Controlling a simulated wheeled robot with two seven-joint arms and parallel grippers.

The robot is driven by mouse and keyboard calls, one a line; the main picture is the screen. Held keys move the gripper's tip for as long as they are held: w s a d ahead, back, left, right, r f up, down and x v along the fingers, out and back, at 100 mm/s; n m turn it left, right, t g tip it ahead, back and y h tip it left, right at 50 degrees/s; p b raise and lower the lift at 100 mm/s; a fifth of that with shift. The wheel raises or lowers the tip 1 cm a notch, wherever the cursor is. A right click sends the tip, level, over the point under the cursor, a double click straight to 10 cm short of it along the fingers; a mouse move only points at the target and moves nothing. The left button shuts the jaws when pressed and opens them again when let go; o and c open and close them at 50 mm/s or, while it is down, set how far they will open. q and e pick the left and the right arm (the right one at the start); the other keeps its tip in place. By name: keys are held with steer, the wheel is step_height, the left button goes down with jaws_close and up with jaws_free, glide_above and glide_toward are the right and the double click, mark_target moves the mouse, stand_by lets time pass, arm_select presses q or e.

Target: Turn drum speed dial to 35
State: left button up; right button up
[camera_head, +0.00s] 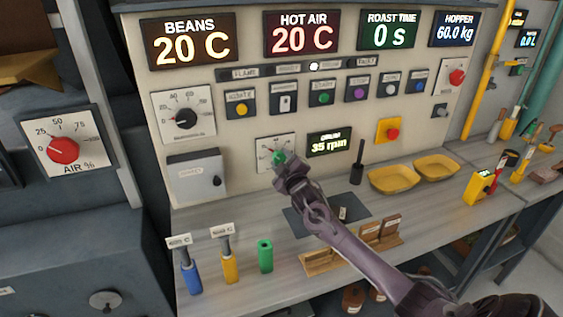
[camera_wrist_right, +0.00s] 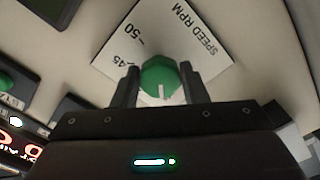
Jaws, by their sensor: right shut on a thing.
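The drum speed dial is a green knob (camera_head: 278,158) on a white scale plate low on the panel. In the right wrist view the green knob (camera_wrist_right: 160,79) sits between my two fingers, with a white pointer mark on it. The plate (camera_wrist_right: 206,38) reads "SPEED RPM", with 45 and 50 visible; the rest of the scale is hidden. The drum display (camera_head: 329,144) beside it reads 35 rpm. My right gripper (camera_head: 283,166) is shut on the green knob; it also shows in the right wrist view (camera_wrist_right: 160,88). My left gripper is not in view.
Another dial with a black knob (camera_head: 187,118) is above left. A grey box (camera_head: 197,178) is left of the gripper. Blue, yellow and green handled tools (camera_head: 229,264) stand on the bench below. Yellow trays (camera_head: 397,178) and a red button (camera_head: 393,133) are to the right.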

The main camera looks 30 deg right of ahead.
stand_by(0.4)
steer(key=o, duration=0.9)
steer(key=shift+o, duration=0.2)
steer(key=b+v, duration=0.1)
steer(key=v, duration=0.7)
steer(key=shift+w, duration=0.1)
